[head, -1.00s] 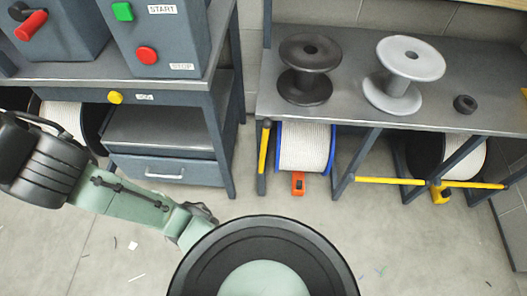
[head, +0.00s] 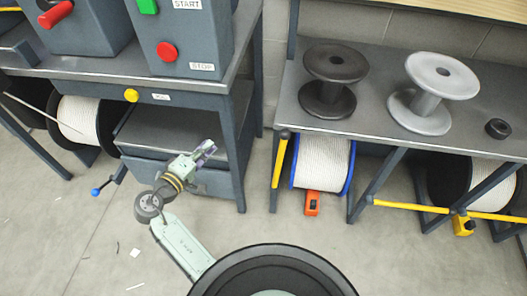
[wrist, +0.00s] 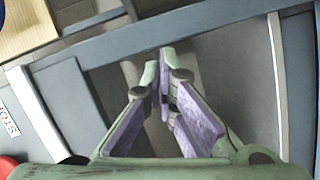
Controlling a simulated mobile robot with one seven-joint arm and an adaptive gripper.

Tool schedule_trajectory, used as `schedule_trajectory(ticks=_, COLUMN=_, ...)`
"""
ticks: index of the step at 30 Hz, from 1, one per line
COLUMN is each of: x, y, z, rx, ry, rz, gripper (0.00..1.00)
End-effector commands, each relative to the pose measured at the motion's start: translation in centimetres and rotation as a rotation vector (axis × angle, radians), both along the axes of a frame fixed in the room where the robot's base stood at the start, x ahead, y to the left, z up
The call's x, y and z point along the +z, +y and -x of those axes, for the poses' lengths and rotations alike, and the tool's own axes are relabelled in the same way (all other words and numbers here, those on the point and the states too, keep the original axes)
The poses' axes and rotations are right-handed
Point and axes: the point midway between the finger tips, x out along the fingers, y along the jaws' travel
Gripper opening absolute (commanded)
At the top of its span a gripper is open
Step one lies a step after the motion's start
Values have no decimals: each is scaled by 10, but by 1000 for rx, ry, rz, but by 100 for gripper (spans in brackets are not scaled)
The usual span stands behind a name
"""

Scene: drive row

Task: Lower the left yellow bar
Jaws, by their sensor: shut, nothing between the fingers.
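The left yellow bar (head: 280,159) stands nearly upright at the left end of the right bench in the head view, its dark top end just below the bench edge. It is beside the blue-rimmed spool of white rope (head: 322,164). My gripper (head: 208,148) is in front of the left bench's drawer unit, to the left of the bar and apart from it. In the wrist view its purple-padded fingers (wrist: 160,82) are shut together with nothing between them. I cannot make out the yellow bar in the wrist view.
Another yellow bar (head: 430,209) lies across the right bay near an orange-yellow padlock-like block (head: 463,226). An orange block (head: 312,203) sits below the blue-rimmed spool. A bench leg (head: 240,160) stands between my gripper and the bar. The floor in front is mostly clear.

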Motion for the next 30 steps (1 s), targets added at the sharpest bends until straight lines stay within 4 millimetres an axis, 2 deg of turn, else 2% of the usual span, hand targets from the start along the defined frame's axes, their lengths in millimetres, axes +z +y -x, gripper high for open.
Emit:
schedule_trajectory(ticks=1, x=-23, y=-26, z=12, rx=-82, ry=16, rz=88, gripper=0)
schedule_trajectory(ticks=3, x=-36, y=-51, z=25, rx=-171, ry=20, rz=175, gripper=0)
schedule_trajectory(ticks=6, x=-42, y=-70, z=36, rx=-240, ry=18, rz=241, gripper=0)
schedule_trajectory(ticks=8, x=-43, y=-76, z=37, rx=-255, ry=16, rz=255, gripper=0)
schedule_trajectory(ticks=14, x=-41, y=-92, z=18, rx=-261, ry=16, rz=256, gripper=0)
schedule_trajectory(ticks=24, x=-44, y=-136, z=-40, rx=-257, ry=16, rz=254, gripper=0)
schedule_trajectory(ticks=30, x=-46, y=-164, z=-43, rx=-255, ry=17, rz=254, gripper=0)
